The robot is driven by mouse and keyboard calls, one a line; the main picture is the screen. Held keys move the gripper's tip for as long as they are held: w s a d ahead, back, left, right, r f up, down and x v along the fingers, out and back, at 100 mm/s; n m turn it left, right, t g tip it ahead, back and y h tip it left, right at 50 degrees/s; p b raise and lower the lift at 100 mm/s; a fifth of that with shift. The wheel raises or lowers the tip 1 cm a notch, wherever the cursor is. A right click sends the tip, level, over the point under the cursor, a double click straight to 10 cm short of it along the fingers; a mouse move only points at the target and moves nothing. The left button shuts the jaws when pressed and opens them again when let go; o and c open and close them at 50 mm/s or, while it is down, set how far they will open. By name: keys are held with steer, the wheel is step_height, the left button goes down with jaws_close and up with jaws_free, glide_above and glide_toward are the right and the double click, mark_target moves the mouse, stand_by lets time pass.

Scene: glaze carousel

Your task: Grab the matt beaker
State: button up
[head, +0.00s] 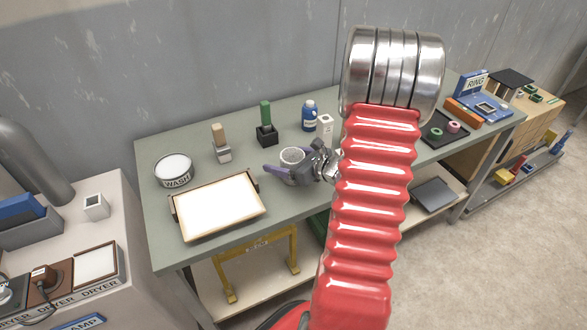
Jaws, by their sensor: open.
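A pale grey round cup (292,155), which looks like the matt beaker, stands on the green-grey table (230,141) near its middle. My gripper (287,166) is at the cup on its near right side. A purple-grey finger reaches left in front of the cup. The jaws are open. The far finger is hard to make out, so I cannot tell whether the cup is between the fingers or touching them. My red arm hides the table to the right of the gripper.
A white tray (176,222) and a WASH bowl (173,170) lie to the left. Behind stand a tan-topped block (220,145), a green-handled tool (266,125), a blue bottle (309,116) and a white square container (325,126). A DRYER counter (120,236) is at far left.

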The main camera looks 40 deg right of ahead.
steer(key=c, duration=1.4)
steer(key=shift+o, duration=0.2)
steer(key=shift+r, duration=0.15)
step_height(320, 180, up, 10)
stand_by(0.5)
